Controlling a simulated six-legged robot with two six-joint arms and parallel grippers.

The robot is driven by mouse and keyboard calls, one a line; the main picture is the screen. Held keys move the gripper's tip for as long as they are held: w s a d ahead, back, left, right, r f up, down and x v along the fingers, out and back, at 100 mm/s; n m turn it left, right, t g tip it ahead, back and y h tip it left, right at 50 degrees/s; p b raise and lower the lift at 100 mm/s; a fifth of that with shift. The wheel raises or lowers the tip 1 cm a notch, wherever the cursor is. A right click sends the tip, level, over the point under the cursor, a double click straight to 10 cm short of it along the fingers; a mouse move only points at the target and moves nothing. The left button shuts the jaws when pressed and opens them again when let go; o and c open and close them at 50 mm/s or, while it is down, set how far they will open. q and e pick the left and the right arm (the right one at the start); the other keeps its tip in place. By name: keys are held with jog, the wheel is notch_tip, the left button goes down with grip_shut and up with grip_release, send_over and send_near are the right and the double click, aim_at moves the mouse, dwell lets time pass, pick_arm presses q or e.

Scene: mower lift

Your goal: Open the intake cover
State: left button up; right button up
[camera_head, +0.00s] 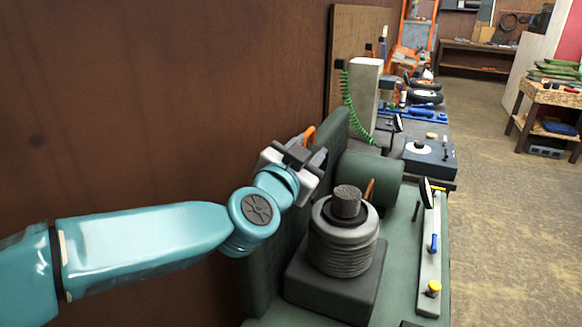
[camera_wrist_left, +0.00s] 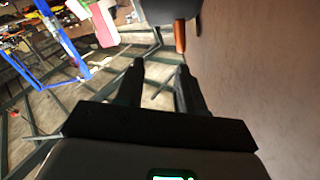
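My left gripper (camera_head: 318,160) is beside the brown wall, above the dark green machine (camera_head: 395,290). The left wrist view shows its two dark fingers (camera_wrist_left: 160,82) apart, with nothing between them. An orange handle-like piece (camera_wrist_left: 180,38) hangs from a dark body (camera_wrist_left: 165,8) beyond the fingertips, apart from them. In the head view an orange piece (camera_head: 309,133) shows just behind the gripper, partly hidden. The machine carries a green cylinder (camera_head: 362,175) and a grey ribbed part with a dark knob (camera_head: 347,200). I cannot tell which part is the intake cover. My right gripper is not in view.
A brown wall (camera_head: 150,100) stands close on the left. A rail with blue and yellow knobs (camera_head: 430,255) runs along the machine's right edge. A coiled green hose (camera_head: 350,105) and several tools lie farther back. The floor (camera_head: 510,240) on the right is clear.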

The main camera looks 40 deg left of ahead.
pick_arm(q)
jog(key=p+v, duration=0.1)
jog(key=v, duration=0.6)
jog(key=shift+s, duration=0.4)
